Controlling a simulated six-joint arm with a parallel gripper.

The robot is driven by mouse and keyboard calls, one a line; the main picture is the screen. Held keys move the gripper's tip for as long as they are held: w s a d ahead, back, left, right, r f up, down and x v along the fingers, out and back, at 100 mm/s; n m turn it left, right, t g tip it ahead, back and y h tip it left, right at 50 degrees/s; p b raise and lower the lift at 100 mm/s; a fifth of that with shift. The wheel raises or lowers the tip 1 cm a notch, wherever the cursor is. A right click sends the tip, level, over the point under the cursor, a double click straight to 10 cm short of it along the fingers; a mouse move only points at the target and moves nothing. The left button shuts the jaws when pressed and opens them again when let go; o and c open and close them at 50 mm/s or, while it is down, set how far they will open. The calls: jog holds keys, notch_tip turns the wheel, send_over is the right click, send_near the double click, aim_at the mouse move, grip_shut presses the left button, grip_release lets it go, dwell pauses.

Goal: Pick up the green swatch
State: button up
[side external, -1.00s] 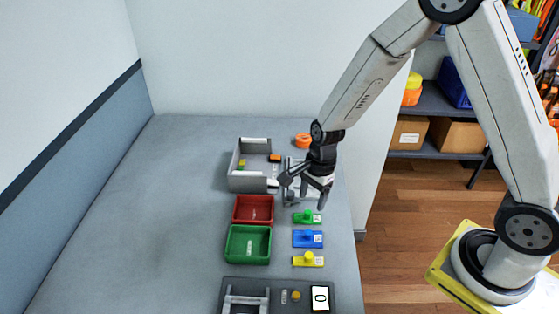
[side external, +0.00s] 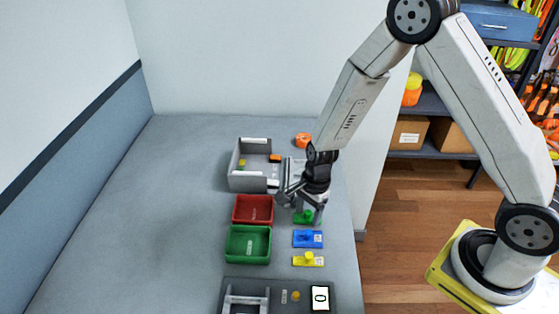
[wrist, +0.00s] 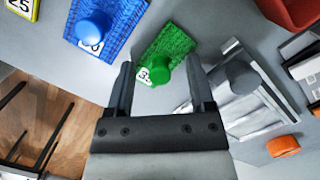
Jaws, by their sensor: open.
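The green swatch (wrist: 166,50) is a textured green rectangle with a round green knob and a white number label. In the wrist view it lies beyond and between the tips of my open gripper (wrist: 158,72). In the side view my gripper (side external: 303,208) is low over the green swatch (side external: 306,217), which is partly hidden by the fingers. The fingers look to be around the knob's sides or just above it; I cannot tell whether they touch it.
The blue swatch (side external: 307,239) and yellow swatch (side external: 308,260) lie in front of the green one. A red tray (side external: 234,212) and green tray (side external: 229,247) stand to the left. A grey box (side external: 233,180) and orange ring (side external: 303,140) are behind. Bare table lies far left.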

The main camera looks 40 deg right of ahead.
aim_at(308, 211)
dwell(0.3)
grip_shut()
jog(key=shift+r, duration=0.15)
notch_tip(308, 211, up, 10)
dwell(0.9)
dwell(0.5)
jog(key=w+d+f, duration=0.1)
jog(key=w+f, duration=0.1)
jog(key=w, duration=2)
jog(key=shift+w+d+f, duration=0.15)
jog(key=shift+w+f, duration=0.2)
